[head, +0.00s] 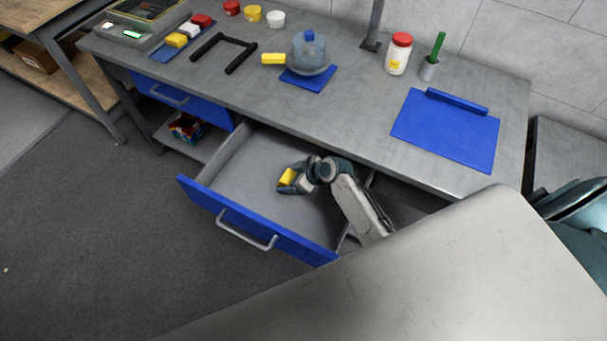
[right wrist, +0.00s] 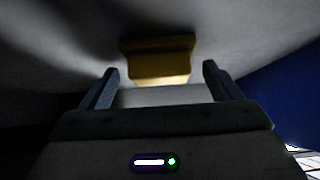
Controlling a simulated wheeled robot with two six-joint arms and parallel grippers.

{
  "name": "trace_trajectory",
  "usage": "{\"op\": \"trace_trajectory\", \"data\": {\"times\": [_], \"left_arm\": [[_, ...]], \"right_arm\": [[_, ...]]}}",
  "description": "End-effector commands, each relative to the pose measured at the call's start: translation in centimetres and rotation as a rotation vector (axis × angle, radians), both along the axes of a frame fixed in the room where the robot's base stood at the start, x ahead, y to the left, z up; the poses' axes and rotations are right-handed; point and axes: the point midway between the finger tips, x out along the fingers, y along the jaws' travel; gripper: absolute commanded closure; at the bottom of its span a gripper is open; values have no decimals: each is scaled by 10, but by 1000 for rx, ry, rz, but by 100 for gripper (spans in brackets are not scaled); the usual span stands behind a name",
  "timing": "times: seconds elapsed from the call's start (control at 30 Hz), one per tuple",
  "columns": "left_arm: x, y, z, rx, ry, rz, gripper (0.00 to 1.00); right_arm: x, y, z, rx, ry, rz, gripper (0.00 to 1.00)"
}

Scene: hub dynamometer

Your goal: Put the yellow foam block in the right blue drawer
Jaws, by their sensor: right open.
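The right blue drawer (head: 258,233) is pulled open under the bench. My right gripper (head: 286,184) is inside it, low over its grey floor. The yellow foam block (head: 287,177) shows at my right gripper's fingertips. In the right wrist view, the fingers (right wrist: 160,84) stand wide apart, and the yellow block (right wrist: 158,60) sits just ahead of them, apart from both, against the grey drawer surface. Whether it rests fully on the floor is hard to tell. My left gripper is not in view.
The left blue drawer (head: 180,98) is shut. The bench (head: 350,115) holds a round bluish vessel (head: 309,55) with a yellow piece beside it, a black frame (head: 225,50), a red-capped jar (head: 398,55) and a blue clipboard-like mat (head: 440,135). A pale surface fills the lower right foreground.

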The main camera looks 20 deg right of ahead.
Motion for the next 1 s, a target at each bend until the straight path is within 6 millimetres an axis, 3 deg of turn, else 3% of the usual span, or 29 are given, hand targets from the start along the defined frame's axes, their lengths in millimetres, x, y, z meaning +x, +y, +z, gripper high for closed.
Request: {"op": "trace_trajectory", "data": {"times": [0.57,1.0], "left_arm": [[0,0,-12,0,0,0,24],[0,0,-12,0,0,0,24]], "right_arm": [[-56,-45,71,-3,-3,1,15],[-62,-48,78,0,0,1,15]]}}
